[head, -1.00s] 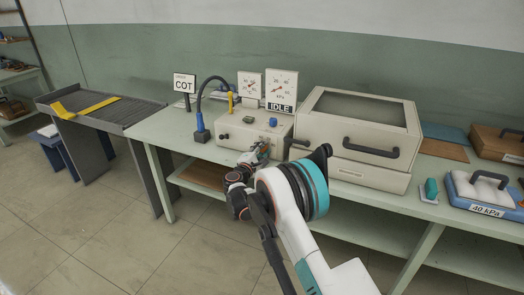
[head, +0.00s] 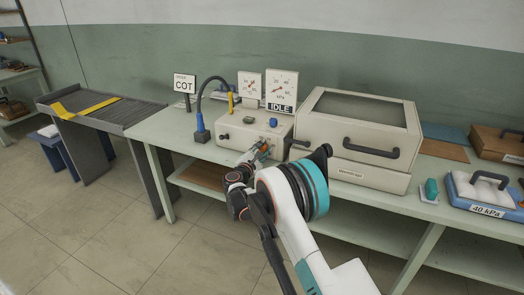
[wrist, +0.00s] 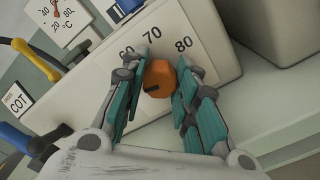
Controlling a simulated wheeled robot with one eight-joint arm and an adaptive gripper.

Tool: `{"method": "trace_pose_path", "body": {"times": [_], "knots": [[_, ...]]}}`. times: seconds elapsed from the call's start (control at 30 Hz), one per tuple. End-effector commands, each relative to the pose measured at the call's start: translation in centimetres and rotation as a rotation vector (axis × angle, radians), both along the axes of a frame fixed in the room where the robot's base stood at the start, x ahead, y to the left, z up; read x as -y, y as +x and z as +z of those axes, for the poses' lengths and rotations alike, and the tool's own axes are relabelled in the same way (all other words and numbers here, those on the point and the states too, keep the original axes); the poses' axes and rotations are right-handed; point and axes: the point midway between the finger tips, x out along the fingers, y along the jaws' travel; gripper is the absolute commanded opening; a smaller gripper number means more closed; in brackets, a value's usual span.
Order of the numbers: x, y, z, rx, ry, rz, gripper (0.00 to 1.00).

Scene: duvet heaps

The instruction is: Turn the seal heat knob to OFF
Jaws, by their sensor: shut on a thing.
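The seal heat knob is an orange knob (wrist: 159,78) with a black mark on its lower left in the wrist view. It sits on the front of a cream control box (head: 239,133). The numbers 70 and 80 show beside it, with a partly covered 60; no OFF label is visible. My gripper (wrist: 160,85) has its teal fingers on both sides of the knob and is shut on it. In the head view my gripper (head: 260,151) is at the box front and largely hides the knob.
A blue knob (head: 273,122), a green button (head: 248,120) and gauges with an IDLE sign (head: 280,107) are on the box. A lidded cream machine (head: 355,135) stands close on the right. A COT sign (head: 184,85) and blue-black hose (head: 201,130) are left.

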Motion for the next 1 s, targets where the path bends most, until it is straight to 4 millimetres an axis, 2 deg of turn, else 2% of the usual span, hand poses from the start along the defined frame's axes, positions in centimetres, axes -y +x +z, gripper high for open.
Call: {"method": "trace_pose_path", "body": {"times": [0.17,0.2,0.3,0.7,0.87,1.0], "knots": [[-0.1,0.0,0.0,0.0,0.0,0.001,0.04],[-0.1,0.0,0.0,0.0,0.001,0.001,0.3],[-0.1,0.0,0.0,0.0,0.001,0.001,0.48],[-0.2,-0.4,0.0,0.0,0.001,0.001,0.48],[-1.0,-2.4,0.0,0.0,0.001,0.003,0.48],[-2.0,-5.2,0.0,0.0,0.001,0.004,0.48]]}}
